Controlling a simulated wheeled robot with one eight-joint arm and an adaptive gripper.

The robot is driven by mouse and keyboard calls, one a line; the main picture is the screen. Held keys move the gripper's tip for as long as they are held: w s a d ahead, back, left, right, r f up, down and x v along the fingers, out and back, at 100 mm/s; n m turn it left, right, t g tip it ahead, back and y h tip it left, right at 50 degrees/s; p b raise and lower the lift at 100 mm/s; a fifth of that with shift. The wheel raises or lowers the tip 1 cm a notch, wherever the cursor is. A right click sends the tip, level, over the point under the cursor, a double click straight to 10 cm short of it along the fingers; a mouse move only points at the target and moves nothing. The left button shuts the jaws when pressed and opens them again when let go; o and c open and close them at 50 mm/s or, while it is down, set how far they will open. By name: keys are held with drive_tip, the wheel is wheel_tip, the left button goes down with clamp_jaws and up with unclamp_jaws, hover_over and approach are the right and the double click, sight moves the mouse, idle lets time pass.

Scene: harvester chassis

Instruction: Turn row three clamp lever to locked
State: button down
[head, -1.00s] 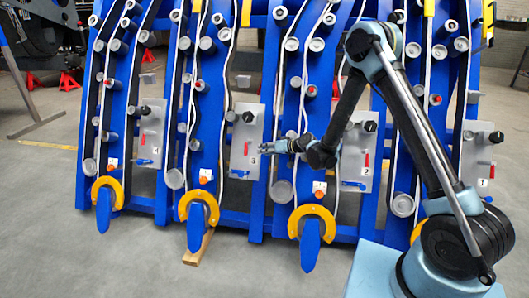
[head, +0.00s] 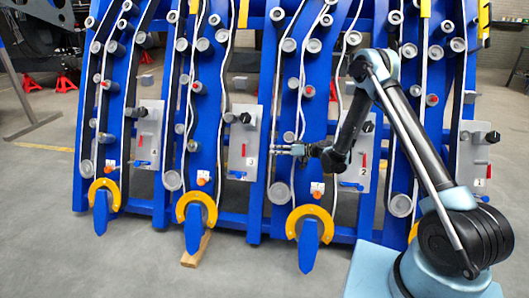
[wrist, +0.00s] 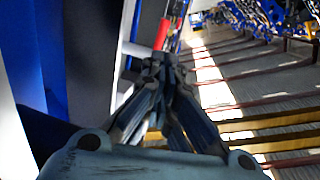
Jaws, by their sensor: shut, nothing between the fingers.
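The row three panel (head: 236,135) is a grey upright plate marked 3 on the blue chassis. It carries a small red lever (head: 243,150), which stands about upright, a black knob (head: 245,117) above and a blue handle (head: 236,174) at its foot. My gripper (head: 274,150) is shut and empty, pointing left, just right of the plate in the head view. In the wrist view, the closed fingertips (wrist: 161,66) lie just below a red lever (wrist: 163,33) in the picture. I cannot tell whether they touch it.
Similar panels stand in the other rows: row four (head: 148,128) to the left, row two (head: 354,150) behind my arm, and row one (head: 478,150) at the right. Yellow-collared blue points (head: 194,198) jut out low in front. A wooden block (head: 196,250) lies on the open grey floor.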

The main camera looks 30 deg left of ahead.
drive_tip(key=x, duration=1.3)
drive_tip(key=shift+a+f, duration=0.1)
drive_tip(key=shift+a, duration=0.05)
drive_tip(key=shift+s+a+f, duration=0.1)
drive_tip(key=shift+s+a, duration=0.15)
drive_tip(key=shift+a, duration=0.3)
drive_tip(key=shift+d, duration=0.1)
drive_tip(key=v, duration=1.4)
drive_tip(key=shift+d+f, duration=0.25)
drive_tip(key=shift+f, duration=0.15)
